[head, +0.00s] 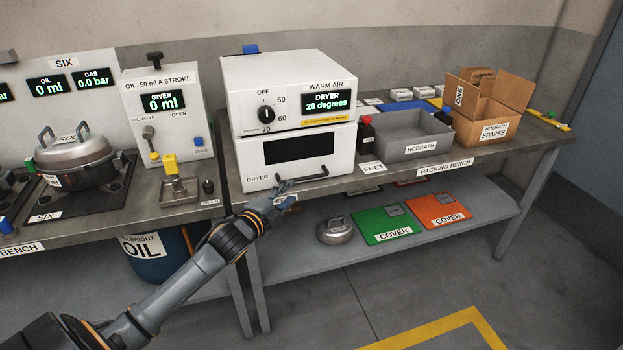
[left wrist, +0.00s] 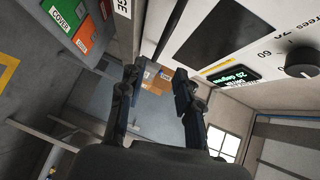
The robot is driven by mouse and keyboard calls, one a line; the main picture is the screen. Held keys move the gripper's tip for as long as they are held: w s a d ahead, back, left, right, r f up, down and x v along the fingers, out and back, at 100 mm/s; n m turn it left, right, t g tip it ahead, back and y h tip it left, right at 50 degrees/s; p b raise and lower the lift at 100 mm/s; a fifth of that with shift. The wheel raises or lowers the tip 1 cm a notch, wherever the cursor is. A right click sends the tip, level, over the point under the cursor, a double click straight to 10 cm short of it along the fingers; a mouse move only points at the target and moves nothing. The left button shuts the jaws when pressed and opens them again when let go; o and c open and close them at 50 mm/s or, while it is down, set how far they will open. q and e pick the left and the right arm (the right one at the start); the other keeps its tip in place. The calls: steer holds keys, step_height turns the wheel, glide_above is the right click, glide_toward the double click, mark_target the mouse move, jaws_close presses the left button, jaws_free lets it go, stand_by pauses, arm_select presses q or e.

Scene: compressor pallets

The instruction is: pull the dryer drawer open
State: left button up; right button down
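The white dryer (head: 290,105) stands on the bench, with a dial and a display reading 20 degrees. Its lower drawer front (head: 345,150) has a dark window and looks closed. A black bar handle (head: 316,177) runs along the bottom of that front; in the left wrist view the dark bar (left wrist: 172,28) shows beside the white front. My left gripper (head: 285,190) is at the handle's left end in the head view. In the left wrist view its fingers (left wrist: 157,76) are apart, with the bar near their tips; contact cannot be told. My right gripper is out of view.
A grey tray (head: 413,143) and an open cardboard box (head: 490,110) stand right of the dryer. The oil dispenser (head: 165,115) stands left. Below, a shelf holds a green cover (head: 385,225) and an orange cover (head: 438,208). The floor in front is clear.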

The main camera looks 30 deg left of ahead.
mark_target(306, 178)
arm_select(q)
steer(key=w, duration=0.3)
steer(key=w+f, duration=0.1)
steer(key=w, duration=0.6)
steer(key=shift+w+a+f, duration=0.25)
steer(key=shift+a, duration=0.05)
jaws_close()
